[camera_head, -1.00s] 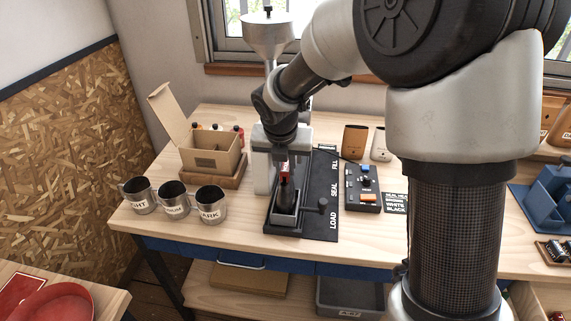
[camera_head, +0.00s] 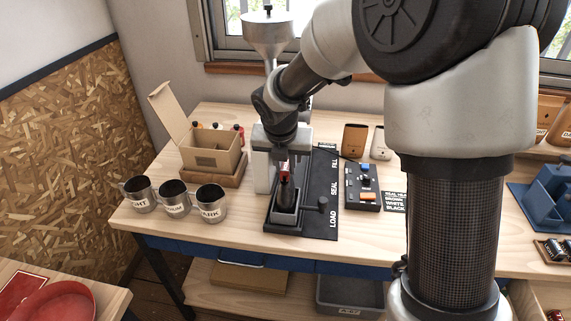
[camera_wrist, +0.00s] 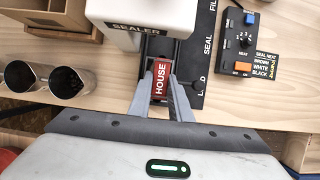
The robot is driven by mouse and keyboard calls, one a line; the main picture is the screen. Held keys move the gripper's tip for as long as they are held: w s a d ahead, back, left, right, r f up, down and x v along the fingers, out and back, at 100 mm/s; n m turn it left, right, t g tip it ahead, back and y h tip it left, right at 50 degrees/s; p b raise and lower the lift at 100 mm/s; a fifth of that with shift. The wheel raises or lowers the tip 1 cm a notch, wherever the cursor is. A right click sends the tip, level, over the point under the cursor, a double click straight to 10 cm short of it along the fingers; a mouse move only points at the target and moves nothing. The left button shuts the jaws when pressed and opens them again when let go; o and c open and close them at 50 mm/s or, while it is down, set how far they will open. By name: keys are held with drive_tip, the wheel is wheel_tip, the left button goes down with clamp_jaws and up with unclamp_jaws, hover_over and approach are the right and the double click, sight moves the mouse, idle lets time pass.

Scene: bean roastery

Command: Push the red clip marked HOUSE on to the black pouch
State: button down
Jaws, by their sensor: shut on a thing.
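My gripper (camera_head: 285,174) is shut on the red clip (camera_wrist: 160,82), which reads HOUSE in white in the wrist view. One finger lies on each side of it. The black pouch (camera_head: 286,196) stands upright in that holder, directly under the clip. Clip and pouch look very close; I cannot tell whether the clip is seated on the pouch's top edge. In the wrist view the clip and fingers mostly hide the pouch.
The white sealer (camera_wrist: 135,24) stands just behind the gripper. A control box (camera_head: 362,188) with knob and orange switch is to the right. Several metal cups (camera_head: 175,199) and an open cardboard box (camera_head: 211,155) are on the left. Bare wood lies in front of the cups.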

drive_tip(key=shift+f, duration=0.9)
idle(0.8)
drive_tip(key=c, duration=1.1)
unclamp_jaws()
drive_tip(key=shift+r, duration=0.15)
drive_tip(key=shift+r+p, duration=3.4)
drive_tip(key=shift+p, duration=0.2)
